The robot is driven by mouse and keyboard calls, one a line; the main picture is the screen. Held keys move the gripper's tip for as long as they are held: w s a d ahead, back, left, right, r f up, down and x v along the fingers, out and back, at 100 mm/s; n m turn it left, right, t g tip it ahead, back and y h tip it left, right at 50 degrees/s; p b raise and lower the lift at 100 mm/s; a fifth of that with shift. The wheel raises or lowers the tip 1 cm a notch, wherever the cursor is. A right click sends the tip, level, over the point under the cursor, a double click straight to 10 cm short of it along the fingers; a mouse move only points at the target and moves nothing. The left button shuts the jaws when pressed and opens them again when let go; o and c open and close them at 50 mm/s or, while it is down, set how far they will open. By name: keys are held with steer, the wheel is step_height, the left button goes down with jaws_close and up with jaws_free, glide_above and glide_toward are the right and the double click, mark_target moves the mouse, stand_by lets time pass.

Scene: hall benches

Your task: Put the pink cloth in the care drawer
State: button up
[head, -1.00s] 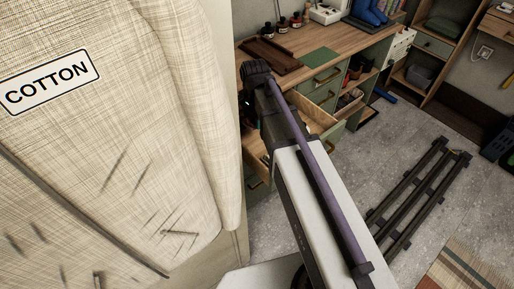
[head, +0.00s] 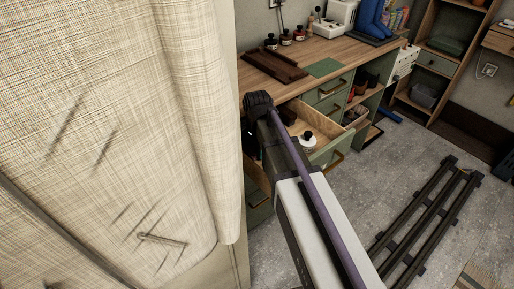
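No pink cloth shows in the head view. An open drawer (head: 338,149) with a green front and brass handle sticks out of the bench, partly behind my arm. A white container with a black top (head: 308,141) is in it. I can read no label on it, so I cannot tell whether it is the care drawer. Another green drawer front with a handle is lower left, mostly hidden by my arm and the hanging fabric. My arm reaches toward the bench; its far end is hidden behind the arm and the fabric, and the gripper fingers do not show.
Large beige hanging fabric (head: 120,110) fills the left side, close to my arm. The wooden bench top (head: 345,52) holds a dark brown board (head: 275,65), a green mat (head: 323,68) and several small bottles. A dark rail frame (head: 428,225) lies on the grey floor, otherwise largely clear.

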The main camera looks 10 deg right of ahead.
steer(key=o, duration=0.3)
steer(key=shift+o, duration=0.2)
step_height(320, 180, up, 13)
steer(key=p, duration=1.3)
steer(key=s+n, duration=1.3)
steer(key=shift+s+d+f+b, duration=0.35)
steer(key=shift+d, duration=0.05)
